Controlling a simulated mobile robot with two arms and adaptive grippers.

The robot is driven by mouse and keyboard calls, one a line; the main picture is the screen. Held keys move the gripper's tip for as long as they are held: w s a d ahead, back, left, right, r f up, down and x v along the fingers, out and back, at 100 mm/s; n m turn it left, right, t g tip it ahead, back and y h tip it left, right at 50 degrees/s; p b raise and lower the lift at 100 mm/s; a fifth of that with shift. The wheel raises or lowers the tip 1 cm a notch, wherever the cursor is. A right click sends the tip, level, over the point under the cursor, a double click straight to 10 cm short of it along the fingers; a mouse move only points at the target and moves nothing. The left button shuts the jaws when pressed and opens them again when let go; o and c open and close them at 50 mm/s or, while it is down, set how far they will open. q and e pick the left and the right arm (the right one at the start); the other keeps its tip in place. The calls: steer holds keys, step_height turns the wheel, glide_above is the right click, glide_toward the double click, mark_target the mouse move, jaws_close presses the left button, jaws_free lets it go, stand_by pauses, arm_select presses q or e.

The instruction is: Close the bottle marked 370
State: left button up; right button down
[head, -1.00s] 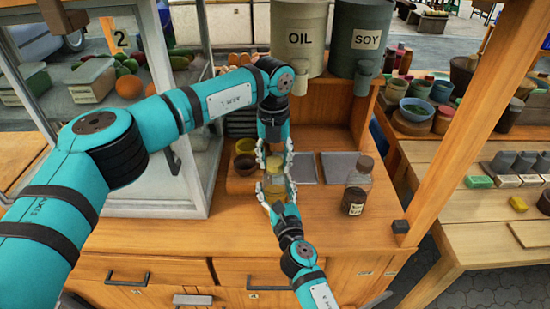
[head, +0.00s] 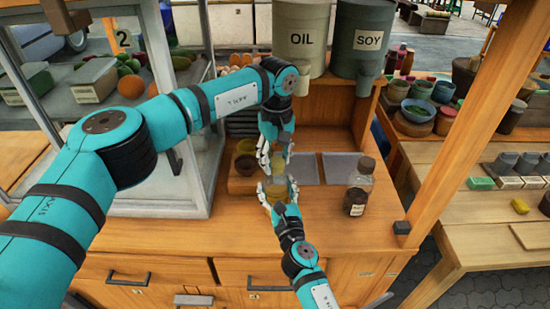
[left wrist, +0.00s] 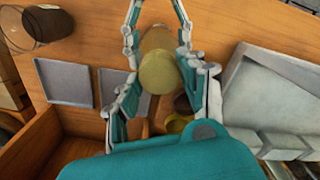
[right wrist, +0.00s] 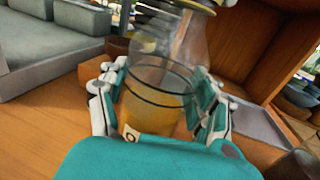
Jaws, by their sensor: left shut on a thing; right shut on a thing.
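A clear glass bottle (right wrist: 160,85) with yellowish contents stands upright in my right gripper (head: 278,188), which is shut around its body. The right wrist view shows part of a white label low on it; the number is not legible. My left gripper (head: 277,158) points down just above the bottle. It is shut on a round olive-yellow lid (left wrist: 160,72), which lies over the bottle top in the left wrist view. Whether the lid touches the bottle's neck is not clear. The bottle top shows only at the upper edge of the right wrist view.
A second bottle (head: 357,188) with dark contents and a label stands to the right on the counter. Two grey flat plates (head: 337,168) and small bowls (head: 246,165) lie behind. Oil (head: 300,30) and soy (head: 360,35) dispensers hang above. The counter's front is clear.

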arm_select(q)
steer(key=m, duration=1.3)
steer(key=shift+d+m, duration=0.1)
steer(key=shift+m, duration=0.2)
steer(key=o, duration=0.7)
steer(key=shift+r, duration=2.25)
steer(key=shift+d, duration=0.1)
